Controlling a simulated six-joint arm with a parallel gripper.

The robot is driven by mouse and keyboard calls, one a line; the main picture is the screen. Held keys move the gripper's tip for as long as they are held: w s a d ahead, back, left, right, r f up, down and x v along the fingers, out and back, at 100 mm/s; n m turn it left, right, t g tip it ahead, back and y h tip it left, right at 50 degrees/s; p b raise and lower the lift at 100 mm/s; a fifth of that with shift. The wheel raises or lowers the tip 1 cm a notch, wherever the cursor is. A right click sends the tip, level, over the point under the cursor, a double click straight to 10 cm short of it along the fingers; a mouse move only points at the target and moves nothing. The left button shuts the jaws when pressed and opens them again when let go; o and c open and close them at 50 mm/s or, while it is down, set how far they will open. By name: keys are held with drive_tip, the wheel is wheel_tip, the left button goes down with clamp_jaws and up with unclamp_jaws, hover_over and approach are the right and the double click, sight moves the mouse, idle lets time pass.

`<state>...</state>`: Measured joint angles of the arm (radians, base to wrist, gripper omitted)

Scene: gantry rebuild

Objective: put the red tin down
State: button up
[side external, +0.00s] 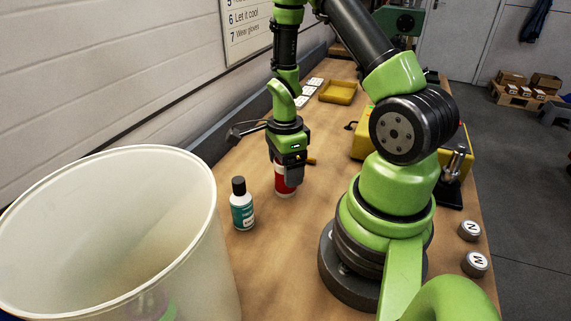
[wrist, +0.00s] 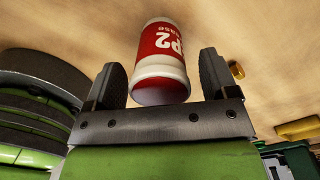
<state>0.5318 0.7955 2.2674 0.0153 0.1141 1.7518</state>
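The red tin (side external: 284,181), with white bands, stands upright on the wooden bench under my gripper (side external: 287,178) in the side view. The wrist view shows the tin (wrist: 162,55) with white lettering, between the two fingers of my gripper (wrist: 163,72). A narrow gap shows between the tin and each finger, so the gripper is open around it and not clamped. The tin's near end is close to the palm, and its far end reaches past the fingertips. In the side view the fingers hide part of the tin.
A bottle with a black cap and teal label (side external: 242,207) stands just left of the tin. A big pale bin (side external: 196,250) fills the left foreground. A yellow tray (side external: 338,93) lies farther back. Two lettered knobs (side external: 469,231) sit at the right edge. Bare bench lies in front of the tin.

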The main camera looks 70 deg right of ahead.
drive_tip(key=shift+r, duration=0.1)
wheel_tip(320, 180, up, 12)
drive_tip(key=s+a+r+n+t+y, duration=0.1)
drive_tip(key=s+a+r+n+t, duration=0.2)
drive_tip(key=a+r+n, duration=0.4)
drive_tip(key=s+a+r+n+t, duration=0.3)
drive_tip(key=a+r+n, duration=0.4)
drive_tip(key=n, duration=0.9)
drive_tip(key=shift+a+t+y, duration=0.4)
drive_tip(key=shift+t, duration=0.3)
